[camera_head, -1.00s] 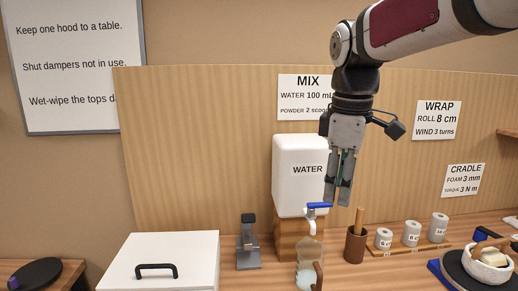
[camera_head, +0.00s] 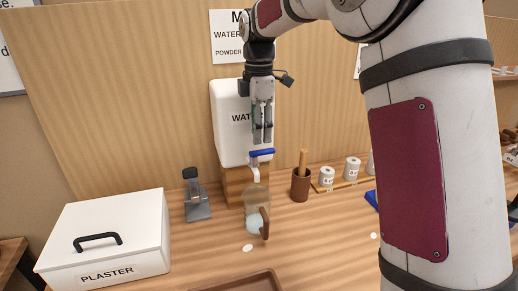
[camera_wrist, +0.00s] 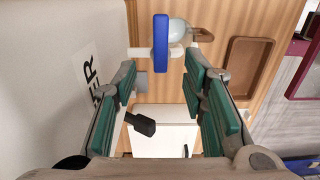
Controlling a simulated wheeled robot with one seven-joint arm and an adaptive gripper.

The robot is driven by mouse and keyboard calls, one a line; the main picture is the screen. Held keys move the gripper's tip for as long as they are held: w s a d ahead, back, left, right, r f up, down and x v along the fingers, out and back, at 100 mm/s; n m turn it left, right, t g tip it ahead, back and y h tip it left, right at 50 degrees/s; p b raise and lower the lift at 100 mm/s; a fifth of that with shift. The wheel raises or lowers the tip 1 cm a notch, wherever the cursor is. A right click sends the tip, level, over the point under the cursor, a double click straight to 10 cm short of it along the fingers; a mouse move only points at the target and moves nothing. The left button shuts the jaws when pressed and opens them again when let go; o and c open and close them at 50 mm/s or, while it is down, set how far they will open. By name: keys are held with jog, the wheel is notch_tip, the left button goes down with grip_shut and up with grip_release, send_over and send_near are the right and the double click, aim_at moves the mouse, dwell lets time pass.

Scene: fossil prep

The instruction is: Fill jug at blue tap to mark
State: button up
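The white water tank (camera_head: 229,140) stands on a wooden block against the back board. Its tap has a blue lever (camera_head: 261,153) above a white spout (camera_head: 256,174). The clear jug (camera_head: 255,208) stands below the spout, its brown handle (camera_head: 264,224) to the right. Its lower part looks pale bluish; I cannot make out the mark or level. My gripper (camera_head: 262,142) points down with its tips just above the lever. In the wrist view the fingers are apart and empty, with the blue lever (camera_wrist: 161,43) beyond the gap and the jug (camera_wrist: 181,33) behind it.
A white plaster box (camera_head: 110,238) is at left, with a grey stand (camera_head: 197,205) beside it. A brown cup (camera_head: 301,186) with a wooden stick and several labelled rolls (camera_head: 327,177) are to the right. A brown tray (camera_head: 262,276) lies at the front.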

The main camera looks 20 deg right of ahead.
aim_at(259, 151)
notch_tip(259, 151, down, 7)
jog(key=shift+f+p, duration=0.1)
jog(key=shift+p, duration=0.4)
grip_shut()
